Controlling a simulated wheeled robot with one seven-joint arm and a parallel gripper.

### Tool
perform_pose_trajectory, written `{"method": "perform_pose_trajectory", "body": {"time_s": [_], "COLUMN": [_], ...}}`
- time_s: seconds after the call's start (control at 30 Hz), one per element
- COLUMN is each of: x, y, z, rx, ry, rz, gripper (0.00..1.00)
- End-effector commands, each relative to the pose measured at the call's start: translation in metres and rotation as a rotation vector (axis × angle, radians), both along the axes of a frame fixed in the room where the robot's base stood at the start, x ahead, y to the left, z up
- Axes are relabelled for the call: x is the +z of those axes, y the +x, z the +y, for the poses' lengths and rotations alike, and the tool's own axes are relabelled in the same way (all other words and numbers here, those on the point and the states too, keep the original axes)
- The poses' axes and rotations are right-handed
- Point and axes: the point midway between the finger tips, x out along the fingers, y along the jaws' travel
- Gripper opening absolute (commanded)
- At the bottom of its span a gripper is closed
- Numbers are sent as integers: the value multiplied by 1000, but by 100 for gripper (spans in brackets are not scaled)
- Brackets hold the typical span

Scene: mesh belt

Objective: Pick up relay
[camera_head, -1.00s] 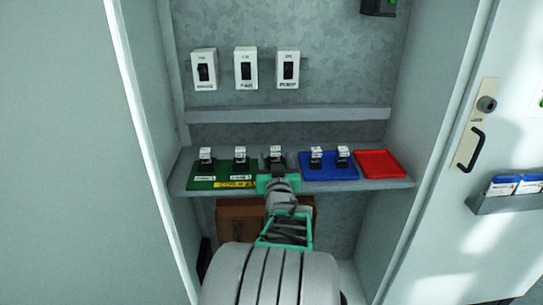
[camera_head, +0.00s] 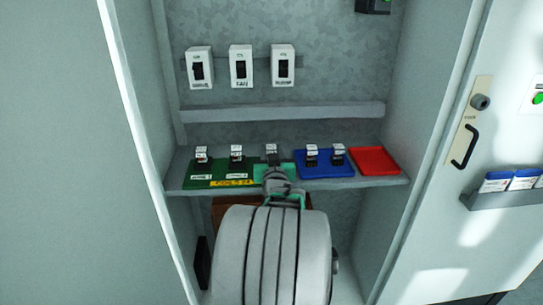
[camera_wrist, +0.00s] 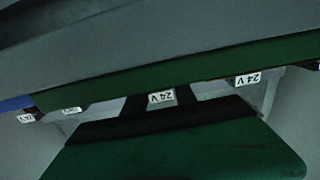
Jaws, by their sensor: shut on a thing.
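The relay in my gripper (camera_head: 272,166) is a small black block with a white-topped label (camera_head: 271,149). It stands at the right part of the green tray (camera_head: 208,184) on the cabinet shelf. My gripper reaches in from the front and is shut on this relay, hiding its lower part. In the wrist view the relay's label (camera_wrist: 161,97) reads 24 V, upside down, between dark gripper parts. Two similar relays stand to its left, one at the far left (camera_head: 202,154) and one beside the held one (camera_head: 236,154). I cannot tell whether the held relay is clear of the tray.
A blue tray (camera_head: 325,170) with two relays lies to the right, then an empty red tray (camera_head: 375,160). A ledge (camera_head: 285,111) and three white switches (camera_head: 241,66) are above. Cabinet walls bound both sides; the open door (camera_head: 440,215) is at right.

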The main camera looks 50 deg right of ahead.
Motion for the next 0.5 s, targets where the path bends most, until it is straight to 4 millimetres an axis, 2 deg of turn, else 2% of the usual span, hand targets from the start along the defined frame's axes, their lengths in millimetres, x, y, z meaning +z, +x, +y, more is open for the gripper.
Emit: {"method": "perform_pose_trajectory", "body": {"time_s": [0.03, 0.2, 0.5], "x": [0, 0, 1], "y": [0, 0, 0], "z": [0, 0, 0], "rx": [0, 0, 0], "ry": [0, 0, -1], "rz": [0, 0, -1], "gripper": [13, 0, 0]}}
